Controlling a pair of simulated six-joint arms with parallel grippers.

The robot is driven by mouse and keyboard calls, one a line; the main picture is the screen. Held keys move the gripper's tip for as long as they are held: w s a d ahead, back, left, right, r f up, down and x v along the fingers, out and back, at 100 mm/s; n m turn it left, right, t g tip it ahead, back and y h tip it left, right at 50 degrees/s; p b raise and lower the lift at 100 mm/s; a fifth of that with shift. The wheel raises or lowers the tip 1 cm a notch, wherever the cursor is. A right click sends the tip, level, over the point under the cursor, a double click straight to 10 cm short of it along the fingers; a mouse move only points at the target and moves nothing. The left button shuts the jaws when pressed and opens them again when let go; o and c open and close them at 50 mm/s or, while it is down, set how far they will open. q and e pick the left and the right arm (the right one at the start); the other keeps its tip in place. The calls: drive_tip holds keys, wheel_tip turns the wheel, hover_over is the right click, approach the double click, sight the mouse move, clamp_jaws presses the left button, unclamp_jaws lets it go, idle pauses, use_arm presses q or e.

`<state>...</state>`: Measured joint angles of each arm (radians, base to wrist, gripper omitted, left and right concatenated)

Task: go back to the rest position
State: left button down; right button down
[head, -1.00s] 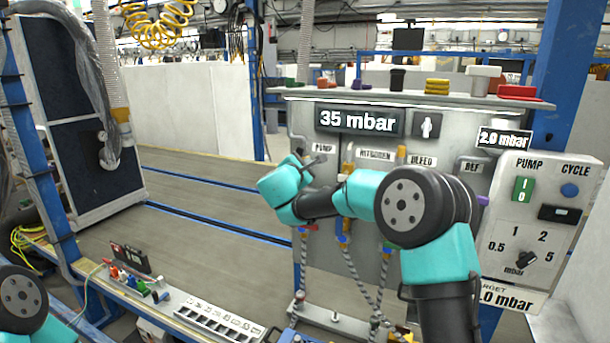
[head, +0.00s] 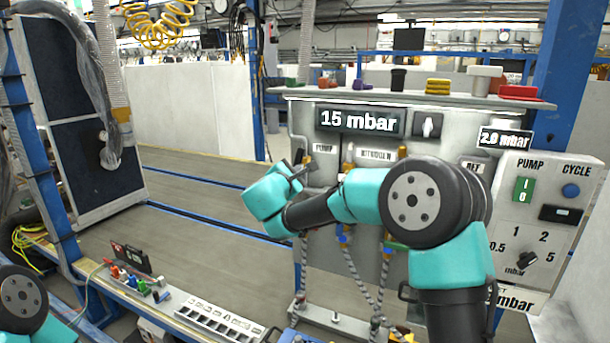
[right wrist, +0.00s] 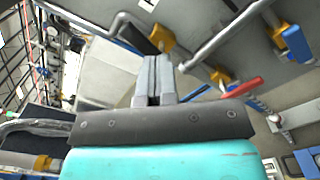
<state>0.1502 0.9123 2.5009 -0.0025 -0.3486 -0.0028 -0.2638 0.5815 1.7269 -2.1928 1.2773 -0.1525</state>
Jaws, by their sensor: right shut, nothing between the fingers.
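My right forearm covers much of the panel's lower middle and right. The panel display (head: 359,121) reads 15 mbar. Of my left arm only a joint shows at the lower left edge; its gripper is out of view.
Yellow fittings (right wrist: 290,40) and a red handle (right wrist: 243,87) lie close around the fingers in the right wrist view. A control box (head: 532,215) stands at the right. A blue-railed bench edge (head: 165,300) with small fittings runs along the front. The conveyor (head: 190,235) is clear.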

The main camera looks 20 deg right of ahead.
drive_tip(key=shift+f, duration=0.1)
drive_tip(key=s+d+f+m+g+y, duration=0.1)
drive_tip(key=s+f+g+y, duration=0.15)
drive_tip(key=f, duration=0.75)
drive_tip(key=s+d+f+g+y, duration=0.1)
drive_tip(key=s+f+g+y, duration=0.15)
drive_tip(key=f, duration=0.75)
drive_tip(key=s+d+f+m+g+y, duration=0.1)
drive_tip(key=f+g, duration=0.3)
drive_tip(key=f, duration=0.6)
drive_tip(key=s+a+f+m+g+y, duration=0.2)
drive_tip(key=s+f+m+g+y, duration=0.55)
drive_tip(key=s+f, duration=1.35)
drive_tip(key=s+d+f+m+t+y, duration=0.1)
drive_tip(key=s+f+m, duration=0.1)
drive_tip(key=s+m, duration=0.3)
drive_tip(key=s+d+f+m+t, duration=0.1)
drive_tip(key=s+f+m+t, duration=0.1)
drive_tip(key=s+m, duration=0.4)
drive_tip(key=shift+s+f+y, duration=0.35)
drive_tip(key=shift+s+f, duration=0.3)
drive_tip(key=shift+s, duration=0.4)
drive_tip(key=shift+a, duration=0.1)
